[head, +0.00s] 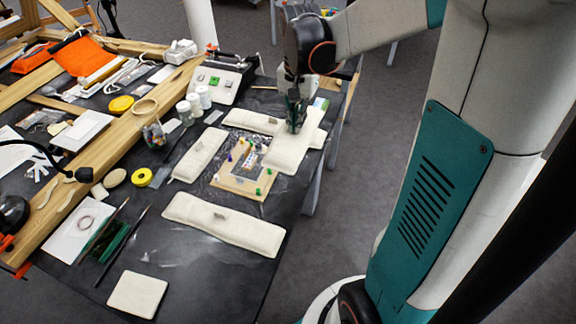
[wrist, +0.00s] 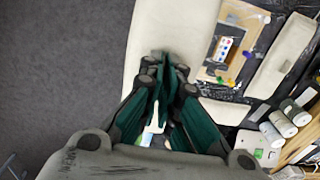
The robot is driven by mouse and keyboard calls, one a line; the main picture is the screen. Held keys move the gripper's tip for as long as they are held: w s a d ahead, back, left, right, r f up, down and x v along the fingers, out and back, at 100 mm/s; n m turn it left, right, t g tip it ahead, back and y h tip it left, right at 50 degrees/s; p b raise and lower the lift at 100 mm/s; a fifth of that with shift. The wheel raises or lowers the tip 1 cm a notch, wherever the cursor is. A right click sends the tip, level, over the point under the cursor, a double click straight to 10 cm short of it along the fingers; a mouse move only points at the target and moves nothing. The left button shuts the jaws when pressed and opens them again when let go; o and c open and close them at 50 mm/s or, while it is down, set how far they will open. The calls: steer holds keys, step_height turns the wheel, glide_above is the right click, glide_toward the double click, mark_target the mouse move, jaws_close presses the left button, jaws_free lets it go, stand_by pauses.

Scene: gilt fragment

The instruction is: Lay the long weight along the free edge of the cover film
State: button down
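In the head view, a long cream weight (head: 287,156) lies along the right side of the board with the gilt fragment (head: 246,163). It also shows in the wrist view (wrist: 160,28). My gripper (head: 295,122) points down at its middle, and the fingers (wrist: 166,70) look closed together on its small grab tab, which they mostly hide. I cannot tell whether the weight is slightly raised. Clear, shiny cover film (head: 223,172) shows around the board. Other cream weights lie at its far side (head: 250,121), left side (head: 201,153) and front (head: 222,225).
A square cream pad (head: 137,294) lies at the front. White jars (head: 194,104), a yellow tape roll (head: 142,177) and a wooden beam (head: 110,150) are to the left. Small coloured pins stand on the board. The table's right edge is close beside the weight.

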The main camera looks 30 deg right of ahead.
mark_target(297, 139)
step_height(297, 139, down, 19)
steer(key=b, duration=0.5)
steer(key=shift+r, duration=0.1)
steer(key=shift+s, duration=0.1)
steer(key=shift+f+b, duration=0.35)
steer(key=shift+b, duration=0.15)
steer(key=shift+f, duration=0.1)
steer(key=c, duration=1.8)
jaws_free()
steer(key=shift+r, duration=0.2)
step_height(297, 139, up, 13)
steer(key=p, duration=0.4)
steer(key=shift+f, duration=0.15)
